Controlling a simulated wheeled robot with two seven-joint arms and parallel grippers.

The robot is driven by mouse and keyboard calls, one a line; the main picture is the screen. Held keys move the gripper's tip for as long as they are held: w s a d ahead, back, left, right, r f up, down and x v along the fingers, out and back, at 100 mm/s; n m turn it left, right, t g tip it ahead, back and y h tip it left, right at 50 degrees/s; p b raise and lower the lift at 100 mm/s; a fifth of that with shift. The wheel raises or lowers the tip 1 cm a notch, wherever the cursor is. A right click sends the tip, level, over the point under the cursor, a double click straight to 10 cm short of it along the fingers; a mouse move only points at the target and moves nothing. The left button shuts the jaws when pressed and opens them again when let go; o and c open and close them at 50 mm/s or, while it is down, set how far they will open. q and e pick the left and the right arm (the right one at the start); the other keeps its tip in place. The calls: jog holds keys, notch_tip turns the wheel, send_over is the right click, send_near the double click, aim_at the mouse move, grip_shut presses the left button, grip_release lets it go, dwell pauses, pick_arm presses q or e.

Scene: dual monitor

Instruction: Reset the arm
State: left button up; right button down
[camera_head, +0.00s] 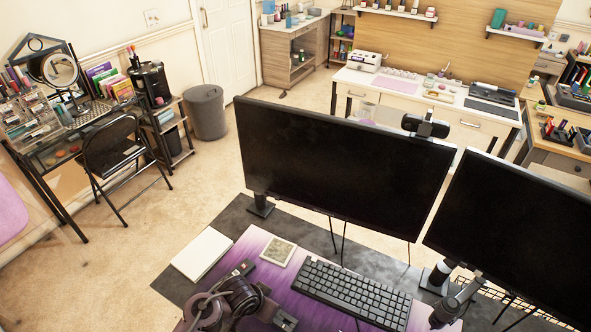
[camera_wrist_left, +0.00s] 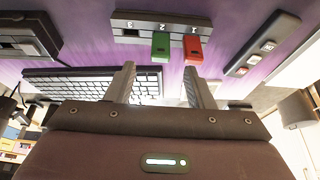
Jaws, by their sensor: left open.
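My left gripper (camera_wrist_left: 160,88) shows in the left wrist view with its two fingers well apart. Nothing is between the fingers. Beyond the fingertips, a dark hub marked 1, 2 and 3 (camera_wrist_left: 137,27) lies on the purple mat. A green stick (camera_wrist_left: 160,46) and a red stick (camera_wrist_left: 193,50) stand out of it, apart from the fingers.
A black keyboard (camera_head: 343,293) lies on the purple desk mat (camera_head: 256,243). Two large monitors (camera_head: 340,165) (camera_head: 520,235) stand behind it. Beyond the desk is open floor (camera_head: 120,265).

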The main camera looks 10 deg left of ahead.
pick_arm(q)
jog(key=s+a+r+n+y, duration=0.1)
jog(key=s+a+r, duration=0.1)
jog(key=s+r, duration=0.55)
jog(key=s+a+r+n+y, duration=0.1)
jog(key=s+a+r+n, duration=0.3)
jog(key=r, duration=0.6)
jog(key=s+d+f+m+g+b, duration=0.1)
jog(key=s+f+b, duration=0.15)
jog(key=f, duration=1.55)
jog(key=s+f+m+g+b, duration=0.1)
jog(key=f+b, duration=0.2)
jog(key=f, duration=1.5)
jog(key=s+a+f+b, duration=0.1)
jog(key=s+f, duration=0.8)
jog(key=f, duration=0.1)
jog(key=s+a+f+g+b, duration=0.1)
jog(key=s+a+f+b, duration=0.1)
jog(key=s+f, duration=0.7)
notch_tip(320, 180, down, 2)
jog(key=shift+s+a+f+m+b, duration=0.15)
jog(key=shift+s+a+m+b, duration=0.1)
jog(key=shift+s+m+b, duration=0.1)
